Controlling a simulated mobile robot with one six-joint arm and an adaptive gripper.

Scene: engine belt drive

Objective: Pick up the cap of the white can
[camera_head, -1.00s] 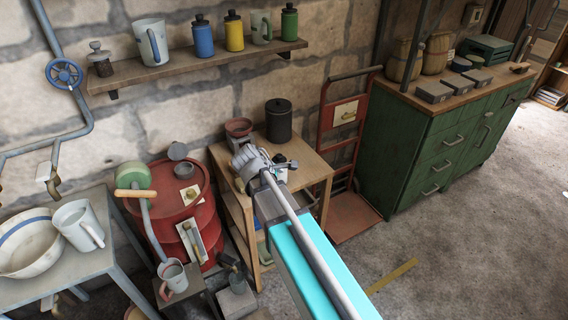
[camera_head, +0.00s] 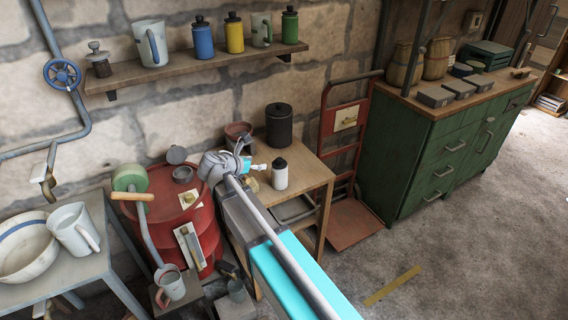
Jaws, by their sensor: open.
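The white can (camera_head: 280,178) stands upright on the small wooden table. Its dark cap (camera_head: 280,162) sits on top of it. My gripper (camera_head: 259,168) is just left of the can, at about the height of its upper part, and appears apart from it. My gripper is open and looks empty, though its fingers are small and partly hidden by my wrist and arm.
A red barrel (camera_head: 176,215) is to the left, a red hand truck (camera_head: 345,118) to the right. A wall shelf (camera_head: 200,67) holds several bottles and mugs.

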